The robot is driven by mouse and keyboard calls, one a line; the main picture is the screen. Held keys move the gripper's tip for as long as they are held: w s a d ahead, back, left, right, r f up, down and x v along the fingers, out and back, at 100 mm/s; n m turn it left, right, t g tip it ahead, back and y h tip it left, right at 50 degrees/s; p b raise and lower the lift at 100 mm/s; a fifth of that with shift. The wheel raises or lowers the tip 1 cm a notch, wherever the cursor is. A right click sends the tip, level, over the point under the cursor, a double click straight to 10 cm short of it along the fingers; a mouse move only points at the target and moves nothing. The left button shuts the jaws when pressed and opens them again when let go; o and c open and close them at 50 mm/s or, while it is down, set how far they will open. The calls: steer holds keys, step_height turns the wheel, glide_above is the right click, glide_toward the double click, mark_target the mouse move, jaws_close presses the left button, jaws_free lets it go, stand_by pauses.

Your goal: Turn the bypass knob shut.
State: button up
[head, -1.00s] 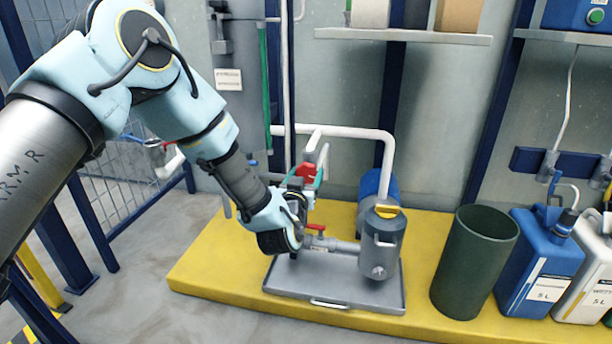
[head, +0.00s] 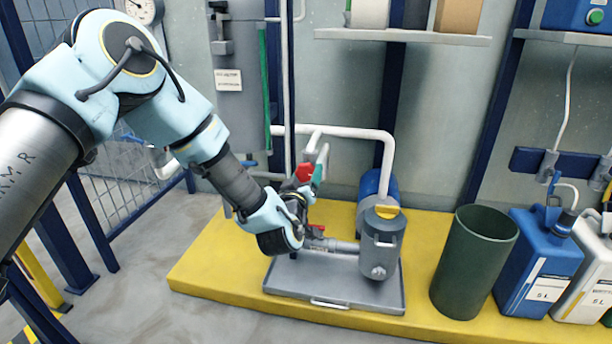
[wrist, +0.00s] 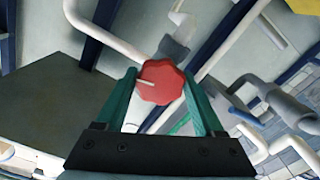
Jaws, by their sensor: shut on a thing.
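The bypass knob, a red faceted knob with a white mark line (wrist: 161,86), sits between the two green fingers of my gripper (wrist: 160,76) in the wrist view. The fingers are shut on it, one on each side. The white line points toward the left in that view. In the head view the red knob (head: 304,172) shows at the top of the pipework, partly hidden by my gripper (head: 313,178). A smaller red handle (head: 316,230) sits lower, beside my wrist, above the grey tray.
The pump pot (head: 382,245) and white pipe (head: 360,133) stand right of my gripper. A grey tray (head: 335,302) lies below on the yellow platform (head: 215,265). A dark green bin (head: 472,265) and blue canister (head: 540,262) stand further right. A blue post rises behind.

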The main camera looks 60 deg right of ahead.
steer(key=shift+n, duration=0.6)
steer(key=o, duration=1.4)
steer(key=shift+c, duration=0.2)
steer(key=shift+a, duration=0.1)
steer(key=p+v, duration=0.3)
steer(key=v, duration=0.7)
steer(key=shift+s+a, duration=0.15)
steer(key=shift+a, duration=0.15)
